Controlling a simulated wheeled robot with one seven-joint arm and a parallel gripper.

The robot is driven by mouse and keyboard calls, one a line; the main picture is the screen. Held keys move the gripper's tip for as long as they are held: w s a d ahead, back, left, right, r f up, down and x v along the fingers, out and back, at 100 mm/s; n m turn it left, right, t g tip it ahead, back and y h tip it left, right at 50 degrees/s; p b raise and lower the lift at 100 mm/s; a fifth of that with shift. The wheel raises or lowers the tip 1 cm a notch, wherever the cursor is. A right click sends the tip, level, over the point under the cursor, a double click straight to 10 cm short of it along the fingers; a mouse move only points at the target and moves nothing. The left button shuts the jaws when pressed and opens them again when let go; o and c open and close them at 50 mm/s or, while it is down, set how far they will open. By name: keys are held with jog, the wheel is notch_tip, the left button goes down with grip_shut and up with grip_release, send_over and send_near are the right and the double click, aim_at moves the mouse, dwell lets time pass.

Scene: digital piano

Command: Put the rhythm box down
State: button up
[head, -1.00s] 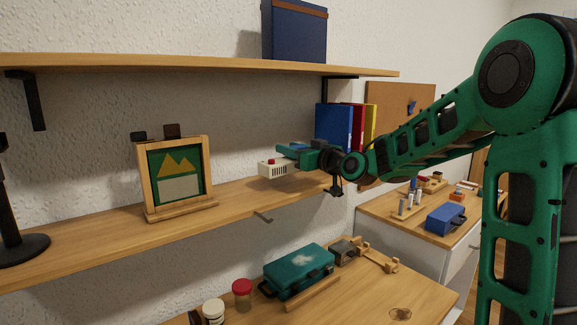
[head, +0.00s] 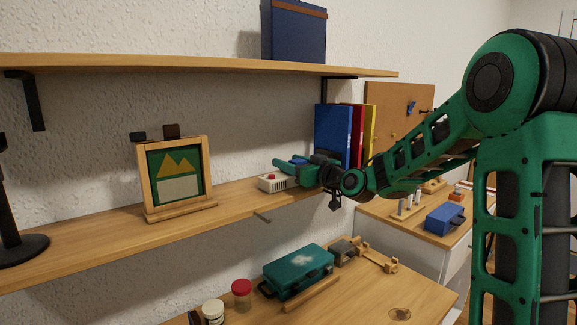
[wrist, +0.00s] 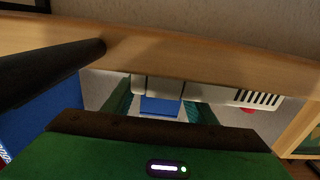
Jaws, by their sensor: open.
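The rhythm box (head: 268,183) is a small white box with a red knob and dark slots. In the head view it sits on the middle wooden shelf (head: 110,227), near the front edge. My gripper (head: 283,170) is open, and its green fingers are still around or just above the box, with a blue part between them. The wrist view shows the white box (wrist: 251,97) with its slots and red knob near the shelf board. The teal fingers stand either side of the blue part (wrist: 160,106). The exact gap between fingers and box is hard to see.
Blue, red and yellow binders (head: 333,135) stand just behind my gripper. A framed picture (head: 180,175) stands to the left with free shelf between. An upper shelf (head: 200,66) runs overhead. Below, a bench holds a teal case (head: 298,268) and jars.

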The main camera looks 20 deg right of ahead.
jog(key=v, duration=1.2)
